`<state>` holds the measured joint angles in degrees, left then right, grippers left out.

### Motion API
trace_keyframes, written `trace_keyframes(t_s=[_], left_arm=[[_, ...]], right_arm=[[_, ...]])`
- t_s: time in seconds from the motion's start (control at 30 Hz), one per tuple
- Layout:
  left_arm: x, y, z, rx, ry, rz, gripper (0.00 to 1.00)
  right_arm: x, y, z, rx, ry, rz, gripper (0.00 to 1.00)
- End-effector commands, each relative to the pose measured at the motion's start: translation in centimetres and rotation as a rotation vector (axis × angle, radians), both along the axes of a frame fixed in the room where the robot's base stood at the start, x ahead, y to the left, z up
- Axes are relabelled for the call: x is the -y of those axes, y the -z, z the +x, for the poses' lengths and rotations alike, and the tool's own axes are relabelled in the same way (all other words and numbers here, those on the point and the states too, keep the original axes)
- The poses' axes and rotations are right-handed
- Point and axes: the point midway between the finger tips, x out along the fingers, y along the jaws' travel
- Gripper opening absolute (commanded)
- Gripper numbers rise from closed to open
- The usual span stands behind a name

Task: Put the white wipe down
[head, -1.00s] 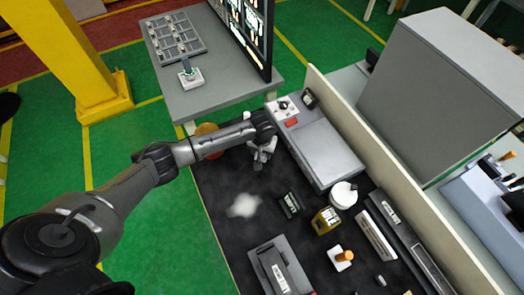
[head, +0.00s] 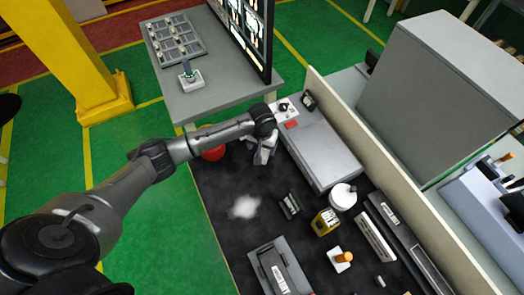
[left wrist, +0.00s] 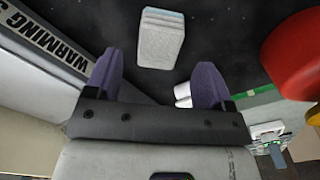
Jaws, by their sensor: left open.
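A small white wipe (head: 244,207) lies as a soft-edged patch on the black mat (head: 222,190) in the head view. My left gripper (head: 262,155) is above the far end of the mat, beyond the wipe and apart from it. In the left wrist view its purple fingers (left wrist: 157,82) are spread, with nothing gripped. A pale, ribbed block (left wrist: 160,38) lies ahead of the fingers there; I cannot tell for sure whether it is the wipe. Small white rounded pieces (left wrist: 183,95) show beside one finger, partly hidden. My right gripper is not in view.
A grey raised platform (head: 325,152) borders the mat on the right. A dark box (head: 290,206), a yellow item (head: 325,222) and a white round container (head: 343,196) stand near it. A red rounded object (head: 213,152) is beside my left forearm. The mat around the wipe is clear.

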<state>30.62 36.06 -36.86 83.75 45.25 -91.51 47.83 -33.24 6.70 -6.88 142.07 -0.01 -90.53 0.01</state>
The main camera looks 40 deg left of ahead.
Motion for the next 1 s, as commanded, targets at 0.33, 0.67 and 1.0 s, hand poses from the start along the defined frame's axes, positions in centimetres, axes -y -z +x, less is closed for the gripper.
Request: trace_keyframes(t_s=[0.33,0.67,1.0], left_arm=[[0.0,-5.6,0.0,0.001,0.000,-0.001,0.76],[0.0,-7.1,0.0,-0.001,0.001,-0.001,0.76],[7.0,-1.9,-6.4,0.056,0.251,-0.057,0.76]], right_arm=[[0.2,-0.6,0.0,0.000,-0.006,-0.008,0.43],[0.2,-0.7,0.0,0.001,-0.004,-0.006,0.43],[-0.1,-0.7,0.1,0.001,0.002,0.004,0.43]])
